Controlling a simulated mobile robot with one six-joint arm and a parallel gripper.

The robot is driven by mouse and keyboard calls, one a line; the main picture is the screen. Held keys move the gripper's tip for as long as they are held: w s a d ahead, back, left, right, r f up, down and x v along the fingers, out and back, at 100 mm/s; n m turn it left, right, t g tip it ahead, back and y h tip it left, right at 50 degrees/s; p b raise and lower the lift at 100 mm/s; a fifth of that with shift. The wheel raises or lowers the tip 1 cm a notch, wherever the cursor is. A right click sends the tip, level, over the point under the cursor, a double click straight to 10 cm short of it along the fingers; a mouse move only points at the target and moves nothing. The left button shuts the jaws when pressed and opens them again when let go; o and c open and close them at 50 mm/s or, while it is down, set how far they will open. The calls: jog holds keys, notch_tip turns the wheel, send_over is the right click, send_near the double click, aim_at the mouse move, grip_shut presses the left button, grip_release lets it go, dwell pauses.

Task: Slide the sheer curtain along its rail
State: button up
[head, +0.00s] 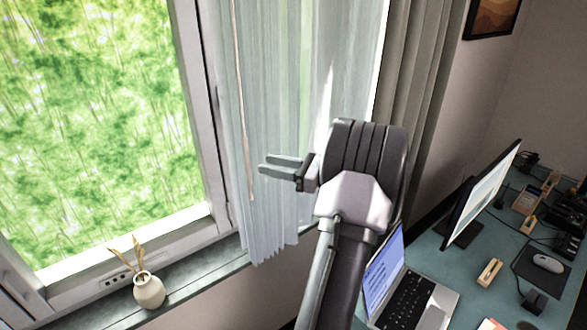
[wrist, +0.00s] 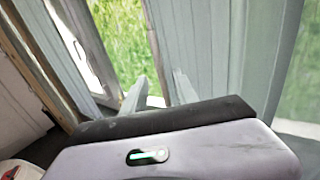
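The sheer curtain (head: 275,85) hangs in pale folds over the right part of the window in the head view, its lower hem near the sill. It also shows in the wrist view (wrist: 205,45). A thin brown wand (head: 241,100) hangs along its left side; a similar thin strip (wrist: 152,40) shows between the fingers' lines in the wrist view. My gripper (head: 264,163) is in front of the curtain, fingers pointing left, tips just right of the wand. The two fingers are apart with nothing seen held between them. The rail is out of view.
A small vase with dry leaves (head: 149,291) stands on the window sill (head: 205,282) left of the curtain. A heavier grey drape (head: 412,70) hangs at right. A desk (head: 465,268) with a laptop (head: 412,290) and monitor (head: 487,195) stands at lower right. The left window is uncovered.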

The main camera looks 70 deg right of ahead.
jog(key=s, duration=0.7)
